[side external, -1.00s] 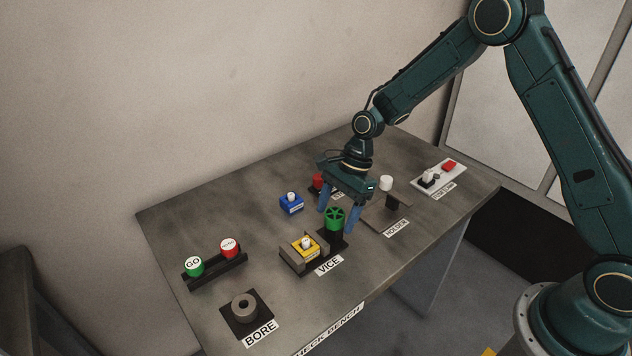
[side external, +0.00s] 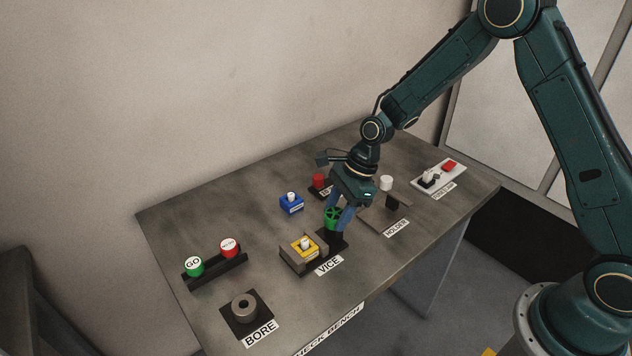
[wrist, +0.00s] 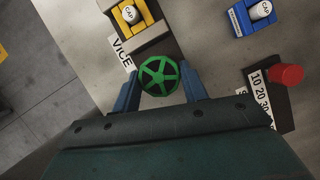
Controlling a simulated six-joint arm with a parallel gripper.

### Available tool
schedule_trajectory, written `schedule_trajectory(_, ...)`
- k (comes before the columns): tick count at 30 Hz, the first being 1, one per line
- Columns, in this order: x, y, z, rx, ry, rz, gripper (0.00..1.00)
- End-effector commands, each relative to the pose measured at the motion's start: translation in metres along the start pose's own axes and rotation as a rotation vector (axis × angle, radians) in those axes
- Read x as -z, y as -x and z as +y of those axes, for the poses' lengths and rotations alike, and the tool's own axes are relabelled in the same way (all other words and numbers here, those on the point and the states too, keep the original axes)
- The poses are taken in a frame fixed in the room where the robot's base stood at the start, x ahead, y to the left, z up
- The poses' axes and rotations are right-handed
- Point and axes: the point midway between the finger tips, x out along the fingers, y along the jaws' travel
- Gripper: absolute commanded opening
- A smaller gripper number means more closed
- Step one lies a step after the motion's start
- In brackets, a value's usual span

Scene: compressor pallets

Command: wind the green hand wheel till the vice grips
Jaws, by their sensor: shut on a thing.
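The green hand wheel (side external: 332,216) stands on the dark post at the right end of the vice (side external: 291,261). My gripper (side external: 338,218) is down at the wheel and shut on it. In the wrist view the spoked wheel (wrist: 159,76) lies between my two blue fingers, one on each side. A yellow block with a white cap (side external: 304,246) sits in the vice between its jaws; it also shows at the top of the wrist view (wrist: 130,13). Whether the jaws press on the block I cannot tell.
A blue block with a white cap (side external: 291,203) stands behind the vice. A holder plate (side external: 377,219) is to the right, a red knob (side external: 318,180) behind my gripper. GO and red buttons (side external: 229,248) and the bore (side external: 244,308) are to the left.

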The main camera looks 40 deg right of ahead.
Motion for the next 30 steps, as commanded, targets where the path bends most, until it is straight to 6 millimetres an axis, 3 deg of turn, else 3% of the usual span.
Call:
schedule_trajectory(11,-0.0003,0.0003,0.0003,0.010,-0.025,0.000,0.20)
schedule_trajectory(22,-0.0006,0.0002,0.0024,0.107,-0.259,0.000,0.20)
schedule_trajectory(30,-0.0003,0.0002,0.0018,0.126,-0.302,0.000,0.20)
